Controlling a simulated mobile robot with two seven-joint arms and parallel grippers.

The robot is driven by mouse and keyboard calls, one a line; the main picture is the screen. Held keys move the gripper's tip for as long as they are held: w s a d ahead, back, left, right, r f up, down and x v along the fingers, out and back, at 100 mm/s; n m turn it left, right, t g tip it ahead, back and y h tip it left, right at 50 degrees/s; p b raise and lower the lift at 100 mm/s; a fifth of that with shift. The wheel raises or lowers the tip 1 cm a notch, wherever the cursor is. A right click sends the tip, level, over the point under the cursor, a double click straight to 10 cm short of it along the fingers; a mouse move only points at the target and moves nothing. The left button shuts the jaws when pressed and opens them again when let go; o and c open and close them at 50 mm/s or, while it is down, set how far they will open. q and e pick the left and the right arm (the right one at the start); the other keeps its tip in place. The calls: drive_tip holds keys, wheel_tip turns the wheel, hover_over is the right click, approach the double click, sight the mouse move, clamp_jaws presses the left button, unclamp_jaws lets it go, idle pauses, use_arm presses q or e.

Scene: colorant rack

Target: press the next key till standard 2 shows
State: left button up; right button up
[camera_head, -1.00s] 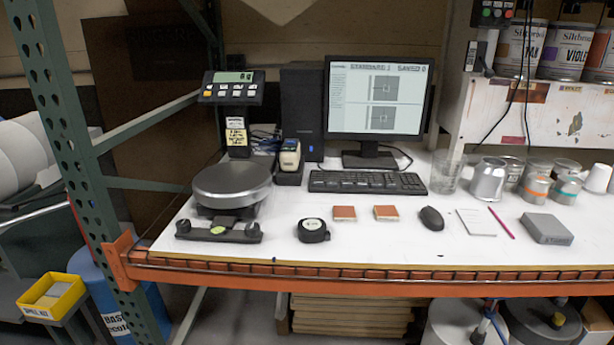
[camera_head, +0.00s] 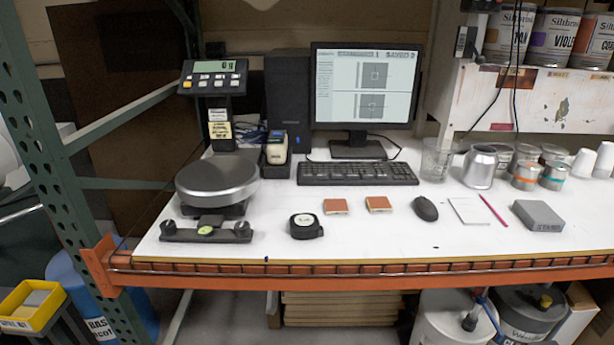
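The monitor (camera_head: 364,88) stands at the back of the bench, with a light screen showing two grey panels. Its heading appears to read "STANDARD 1" and "SAVED 0", though the text is small and blurred. A black keyboard (camera_head: 358,173) lies in front of the monitor; I cannot make out any key labels. A small white and dark handheld device (camera_head: 276,149) stands upright in a dark holder left of the keyboard. Neither of my grippers shows in this view.
A scale (camera_head: 217,183) with a display (camera_head: 213,76) is at the left. A tape measure (camera_head: 305,226), two reddish tiles (camera_head: 336,206), a mouse (camera_head: 425,208), a pad (camera_head: 469,211) and a grey block (camera_head: 538,215) lie along the front. Cups and a glass beaker (camera_head: 437,158) stand right. An orange beam (camera_head: 350,275) edges the bench.

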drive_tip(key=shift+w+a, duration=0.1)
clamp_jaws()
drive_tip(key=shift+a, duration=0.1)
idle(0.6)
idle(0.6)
